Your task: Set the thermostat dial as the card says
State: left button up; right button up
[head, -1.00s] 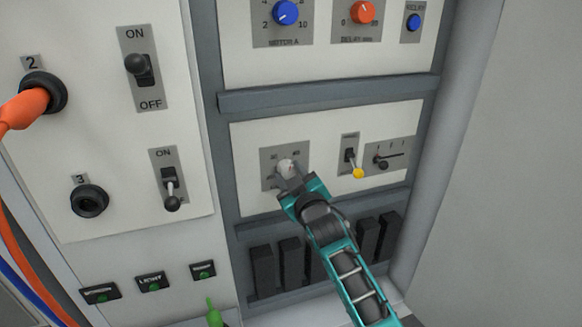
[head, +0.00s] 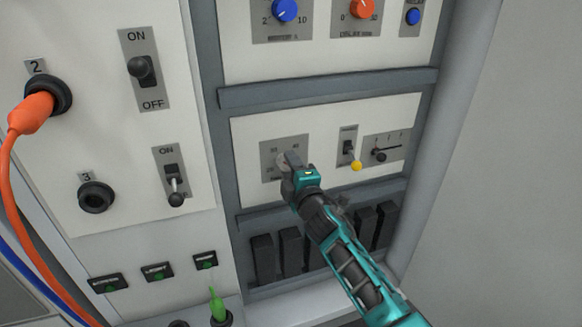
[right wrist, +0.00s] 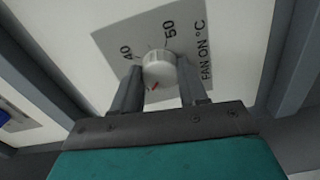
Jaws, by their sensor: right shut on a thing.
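The thermostat dial is a white round knob (right wrist: 159,68) with a red pointer mark, on a grey plate (right wrist: 108,42) printed "40", "50" and "FAN ON °C" in the right wrist view. The red mark points down and left in that view, near the gripper's base. My right gripper (right wrist: 158,88) has one finger on each side of the knob and is shut on it. In the head view the right gripper (head: 289,166) covers most of the dial (head: 282,160). No card shows, and my left gripper is not in view.
Black blocks (head: 291,245) stand below. Blue (head: 285,10) and orange (head: 362,8) knobs sit above. An orange cable plug (head: 32,112) is at left.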

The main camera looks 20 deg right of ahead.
jog(key=shift+r+n+p, duration=0.15)
jog(key=shift+n+p, duration=0.15)
jog(key=shift+n, duration=3.3)
jog(key=o, duration=1.1)
jog(key=shift+c, duration=0.2)
jog(key=shift+s, duration=0.1)
jog(key=s+p, duration=0.1)
jog(key=s, duration=1.1)
jog(key=shift+s+d, duration=0.25)
jog(key=shift+s, duration=0.1)
jog(key=shift+p, duration=0.3)
